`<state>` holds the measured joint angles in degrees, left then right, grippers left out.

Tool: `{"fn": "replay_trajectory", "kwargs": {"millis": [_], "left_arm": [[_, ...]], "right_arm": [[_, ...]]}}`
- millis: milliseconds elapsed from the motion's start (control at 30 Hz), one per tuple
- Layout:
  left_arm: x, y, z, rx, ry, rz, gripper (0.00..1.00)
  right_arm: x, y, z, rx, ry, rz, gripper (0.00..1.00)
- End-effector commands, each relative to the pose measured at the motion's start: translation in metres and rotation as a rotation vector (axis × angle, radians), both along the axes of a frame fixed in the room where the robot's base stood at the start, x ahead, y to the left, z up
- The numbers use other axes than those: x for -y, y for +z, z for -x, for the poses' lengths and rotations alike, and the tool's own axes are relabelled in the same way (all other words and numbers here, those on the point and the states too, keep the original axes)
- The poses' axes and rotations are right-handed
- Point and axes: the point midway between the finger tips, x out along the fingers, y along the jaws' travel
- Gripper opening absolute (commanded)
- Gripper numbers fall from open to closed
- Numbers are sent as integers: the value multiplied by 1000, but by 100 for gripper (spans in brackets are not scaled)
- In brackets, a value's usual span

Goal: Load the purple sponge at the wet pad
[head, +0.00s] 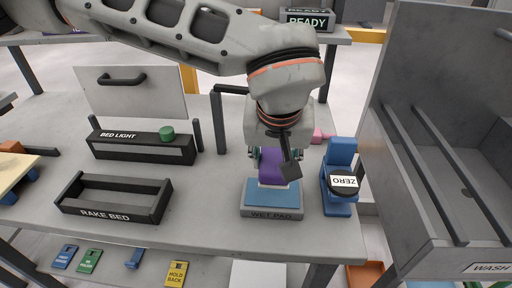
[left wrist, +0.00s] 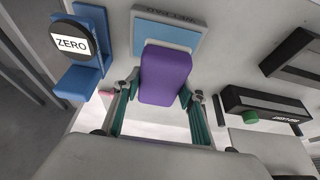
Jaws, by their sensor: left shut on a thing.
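The purple sponge (head: 271,167) is held by my left gripper (head: 274,157), with a finger on each side. It is upright in the head view, with a pale lower edge. The wet pad (head: 258,196) is a blue square in a grey labelled frame, directly below the sponge. In the left wrist view the sponge (left wrist: 165,77) overlaps the near edge of the wet pad (left wrist: 178,34). I cannot tell whether they touch. The green-padded fingers (left wrist: 163,98) show on both sides of the sponge. My right gripper is not in view.
A blue stand with a ZERO dial (head: 344,182) is close to the right of the pad. The black rake bed (head: 115,212) and bed light box (head: 142,150) are to the left. A grey wash basin (head: 440,225) stands at the right. The table between rake bed and pad is clear.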

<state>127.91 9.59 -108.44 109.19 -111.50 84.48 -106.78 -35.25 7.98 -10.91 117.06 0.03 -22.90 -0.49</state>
Motion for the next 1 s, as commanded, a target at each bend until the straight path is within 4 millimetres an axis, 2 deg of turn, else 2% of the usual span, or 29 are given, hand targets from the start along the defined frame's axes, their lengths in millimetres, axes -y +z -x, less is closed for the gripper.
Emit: {"fn": "replay_trajectory", "kwargs": {"millis": [233,400,567,733,1000], "left_arm": [[0,-14,0,-4,1,0,24],[0,-32,0,-7,1,0,24],[0,-49,0,-9,1,0,24],[0,-59,0,-5,0,0,24],[0,-59,0,0,1,0,24]], "right_arm": [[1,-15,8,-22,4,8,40],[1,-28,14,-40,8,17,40],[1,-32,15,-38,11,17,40],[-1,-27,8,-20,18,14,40],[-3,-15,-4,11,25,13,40]]}}
